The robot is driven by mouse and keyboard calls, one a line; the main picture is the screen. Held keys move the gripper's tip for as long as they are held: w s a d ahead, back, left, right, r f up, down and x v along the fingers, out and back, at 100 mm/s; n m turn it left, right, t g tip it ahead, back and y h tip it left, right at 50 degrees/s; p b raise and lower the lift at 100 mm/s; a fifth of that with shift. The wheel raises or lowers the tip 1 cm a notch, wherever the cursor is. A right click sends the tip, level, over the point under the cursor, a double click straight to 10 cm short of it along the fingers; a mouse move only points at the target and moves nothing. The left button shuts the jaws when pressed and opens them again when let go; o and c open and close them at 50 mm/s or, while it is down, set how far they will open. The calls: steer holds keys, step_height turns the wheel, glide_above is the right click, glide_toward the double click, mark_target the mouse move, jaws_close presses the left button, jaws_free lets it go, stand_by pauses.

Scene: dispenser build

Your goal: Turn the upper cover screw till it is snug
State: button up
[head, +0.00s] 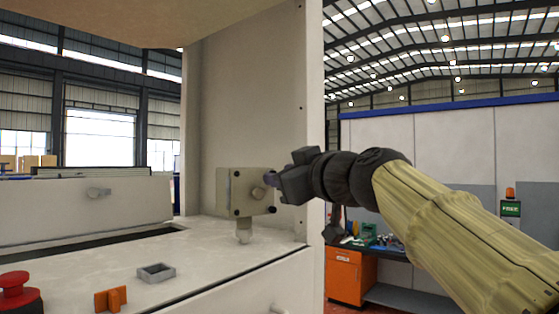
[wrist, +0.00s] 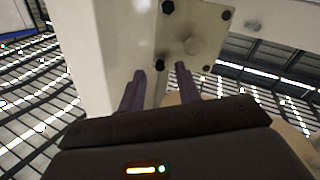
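The beige dispenser block (head: 226,192) with its cover is fixed to the white machine, with dark screws at its corners. One upper screw (head: 236,173) shows at the cover's upper left, and a lower screw (head: 272,209) at the lower right. A round boss (head: 258,193) sits on the cover. My gripper (head: 271,180) is at the cover's upper right, hiding that corner. In the wrist view, its two purple fingers (wrist: 159,70) stand apart near the cover plate (wrist: 192,30), which shows several dark screws.
A white upright panel (head: 315,120) stands just behind and beside my gripper. On the counter are a grey square frame (head: 156,272), an orange piece (head: 110,299) and a red button (head: 17,284). An orange cabinet (head: 345,279) stands beyond.

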steer(key=shift+x, duration=0.95)
jaws_close()
